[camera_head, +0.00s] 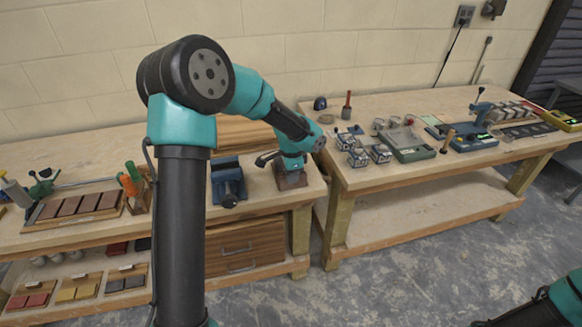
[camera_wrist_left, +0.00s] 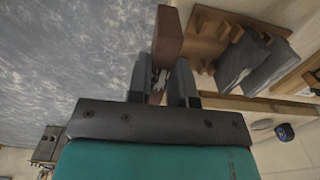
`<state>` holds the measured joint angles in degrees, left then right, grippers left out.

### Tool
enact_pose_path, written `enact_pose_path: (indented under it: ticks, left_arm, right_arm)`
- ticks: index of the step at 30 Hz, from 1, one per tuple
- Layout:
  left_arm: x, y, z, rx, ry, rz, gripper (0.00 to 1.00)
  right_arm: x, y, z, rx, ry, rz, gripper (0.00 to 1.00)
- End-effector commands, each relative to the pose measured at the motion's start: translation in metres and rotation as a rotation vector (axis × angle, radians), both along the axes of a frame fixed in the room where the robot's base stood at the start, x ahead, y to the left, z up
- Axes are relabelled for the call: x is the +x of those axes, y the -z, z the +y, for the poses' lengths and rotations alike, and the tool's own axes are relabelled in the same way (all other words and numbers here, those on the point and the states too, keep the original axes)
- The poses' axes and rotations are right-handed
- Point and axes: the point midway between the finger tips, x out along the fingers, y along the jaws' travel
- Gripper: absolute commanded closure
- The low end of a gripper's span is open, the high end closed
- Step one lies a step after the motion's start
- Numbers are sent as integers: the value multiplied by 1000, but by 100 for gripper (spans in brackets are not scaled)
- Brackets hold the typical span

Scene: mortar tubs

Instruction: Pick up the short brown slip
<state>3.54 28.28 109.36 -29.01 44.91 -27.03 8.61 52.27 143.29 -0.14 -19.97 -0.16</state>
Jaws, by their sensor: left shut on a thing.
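My left gripper (camera_head: 289,167) is above the right end of the left workbench, pointing down. It is shut on a brown slip (camera_head: 291,181), which shows just below the fingers. In the left wrist view the gripper (camera_wrist_left: 162,84) has the brown slip (camera_wrist_left: 168,38) between its two dark fingers, and the slip sticks out past their tips. I cannot tell from these views whether the slip touches the bench. My right gripper is out of the picture; only part of that arm shows at the lower right.
A wooden tray (camera_head: 30,226) with several brown slips is at the left of the bench. A blue vise (camera_head: 228,182) stands left of my left gripper. The right bench (camera_head: 360,180) holds several devices.

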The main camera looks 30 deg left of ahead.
Motion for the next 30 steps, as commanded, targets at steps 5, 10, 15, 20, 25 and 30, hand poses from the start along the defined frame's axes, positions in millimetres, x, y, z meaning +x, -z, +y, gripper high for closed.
enact_pose_path:
  ticks: [5, 10, 15, 20, 25, 30]
  left_arm:
    - [-36, -5, -22, 0, 3, 0, 100]
    - [-61, -8, -38, 0, 2, -1, 100]
    - [-74, -8, -46, -1, 0, -1, 100]
    - [-76, -9, -47, 0, -1, -1, 100]
    - [-76, -9, -47, 0, -1, -1, 100]
    - [-76, -8, -47, -1, -1, -1, 100]
  right_arm:
    - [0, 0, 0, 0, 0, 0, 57]
    - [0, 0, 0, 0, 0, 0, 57]
    - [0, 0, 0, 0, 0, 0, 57]
    - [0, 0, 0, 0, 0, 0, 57]
    - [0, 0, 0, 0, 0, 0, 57]
    - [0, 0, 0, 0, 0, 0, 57]
